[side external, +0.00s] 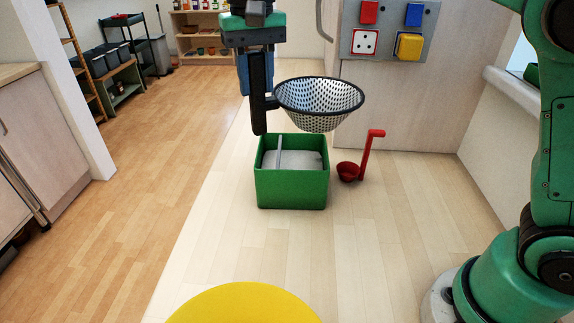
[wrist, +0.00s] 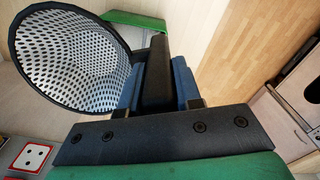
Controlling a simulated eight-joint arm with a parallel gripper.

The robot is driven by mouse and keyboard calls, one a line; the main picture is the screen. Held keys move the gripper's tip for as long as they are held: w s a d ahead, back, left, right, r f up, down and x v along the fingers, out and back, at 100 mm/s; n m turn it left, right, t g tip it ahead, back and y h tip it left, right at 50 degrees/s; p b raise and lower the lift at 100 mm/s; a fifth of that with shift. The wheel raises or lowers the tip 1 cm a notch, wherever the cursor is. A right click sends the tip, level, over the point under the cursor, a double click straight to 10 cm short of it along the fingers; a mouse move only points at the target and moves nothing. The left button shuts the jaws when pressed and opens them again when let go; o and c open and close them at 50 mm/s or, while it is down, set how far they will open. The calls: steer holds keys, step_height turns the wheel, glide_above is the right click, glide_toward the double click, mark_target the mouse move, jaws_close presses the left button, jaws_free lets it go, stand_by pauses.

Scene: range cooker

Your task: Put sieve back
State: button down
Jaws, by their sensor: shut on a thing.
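The sieve (side external: 318,100) is a perforated silver bowl with a black rim. It is held in the air just above a green box (side external: 292,187), slightly to the box's right, with its bowl facing down and opening up. My gripper (side external: 259,105) is at the sieve's left side, shut on it near the rim. In the wrist view the sieve (wrist: 75,60) fills the upper left beside my dark gripper fingers (wrist: 158,75). The exact grip point is hidden behind the fingers.
The green box holds pale grey contents and a light divider. A red ladle (side external: 365,158) stands to its right. A yellow round surface (side external: 243,306) lies at the front. A panel with sockets and buttons (side external: 388,30) is at the back. The counter in front of the box is clear.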

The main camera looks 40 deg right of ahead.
steer(key=s+a+r+m, duration=0.25)
steer(key=a+m, duration=0.25)
steer(key=a, duration=0.5)
step_height(320, 180, down, 20)
steer(key=shift+d+r, duration=0.1)
steer(key=shift+f, duration=0.2)
steer(key=c, duration=0.6)
jaws_free()
